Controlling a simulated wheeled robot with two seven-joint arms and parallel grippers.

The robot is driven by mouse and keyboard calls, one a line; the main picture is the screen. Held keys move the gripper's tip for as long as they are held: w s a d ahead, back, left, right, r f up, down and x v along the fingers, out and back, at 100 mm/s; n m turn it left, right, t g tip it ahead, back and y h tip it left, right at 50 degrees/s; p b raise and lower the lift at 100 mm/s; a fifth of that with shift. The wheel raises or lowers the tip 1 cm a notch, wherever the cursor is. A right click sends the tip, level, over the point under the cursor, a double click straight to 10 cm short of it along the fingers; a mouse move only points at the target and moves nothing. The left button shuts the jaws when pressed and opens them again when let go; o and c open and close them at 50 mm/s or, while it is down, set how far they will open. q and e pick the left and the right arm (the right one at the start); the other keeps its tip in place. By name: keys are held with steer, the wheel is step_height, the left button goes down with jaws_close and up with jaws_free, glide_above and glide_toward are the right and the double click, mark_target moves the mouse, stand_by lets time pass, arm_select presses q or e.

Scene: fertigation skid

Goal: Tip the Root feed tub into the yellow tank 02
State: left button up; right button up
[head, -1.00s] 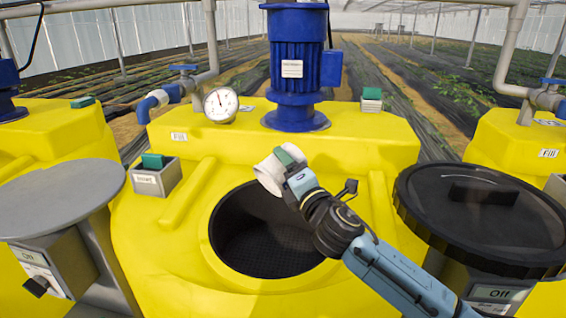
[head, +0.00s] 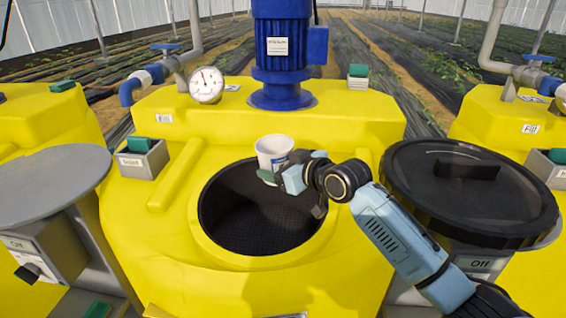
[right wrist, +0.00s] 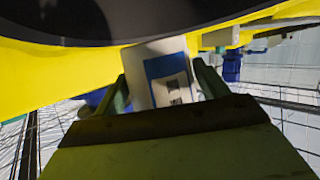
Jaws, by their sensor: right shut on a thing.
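The white tub (head: 272,152) is upright in the head view, above the back rim of the middle tank's open hole. My right gripper (head: 283,172) is shut on it from the right. In the right wrist view the tub (right wrist: 140,78) sits between the two green fingers and shows a blue and white label, too small to read. The yellow tank (head: 165,235) in the middle has a round dark opening (head: 258,215), uncovered. No number is readable on it. The tub's contents cannot be made out. My left gripper is not in view.
A black lid (head: 470,195) covers the opening at the right. A round grey disc (head: 45,185) is at the left. A blue motor (head: 283,50) and a gauge (head: 207,85) stand behind the opening. A grey box (head: 142,158) with a green block is to its left.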

mark_target(265, 145)
steer(key=shift+r, duration=0.15)
steer(key=shift+r, duration=2.4)
steer(key=shift+f, duration=0.1)
